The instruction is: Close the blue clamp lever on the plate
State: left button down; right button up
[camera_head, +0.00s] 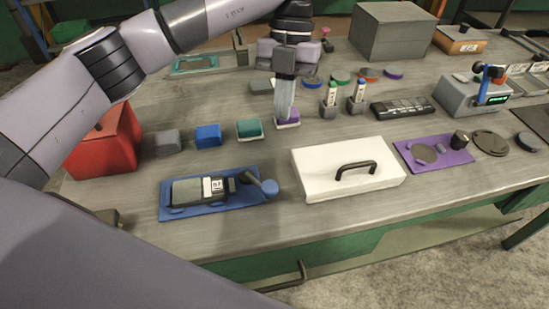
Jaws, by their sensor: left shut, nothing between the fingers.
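The blue plate (222,206) lies on the workbench at the front left, with a grey device bearing a white label (213,187) on it. The clamp lever (258,182) is at the plate's right end. Its dark arm points right and ends in a round blue knob (270,187). Whether it presses on the device is too small to tell. My left gripper (285,117) points down, shut and empty, farther back on the bench and well away from the lever. My right gripper is out of view.
A white lid with a black handle (322,182) lies right of the plate. A purple plate (458,158) is farther right. Blue (208,136) and green (249,128) blocks stand behind the blue plate, and a red box (107,148) at left. Bare bench lies between.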

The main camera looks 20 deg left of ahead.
pick_arm(q)
send_near(258, 182)
jog(key=w+d+f, duration=0.1)
jog(key=w+d+f+p, duration=0.1)
jog(key=f, duration=0.1)
jog(key=shift+w+d+f, duration=0.1)
jog(key=shift+w+f, duration=0.15)
jog(key=shift+w, duration=0.15)
jog(key=shift+s+d+f+p, duration=0.2)
jog(key=shift+s+p, duration=0.1)
jog(key=shift+s, duration=0.65)
jog(key=shift+s+d+f+p, duration=0.1)
jog(key=shift+s+f+p, duration=0.15)
jog(key=shift+s, duration=0.75)
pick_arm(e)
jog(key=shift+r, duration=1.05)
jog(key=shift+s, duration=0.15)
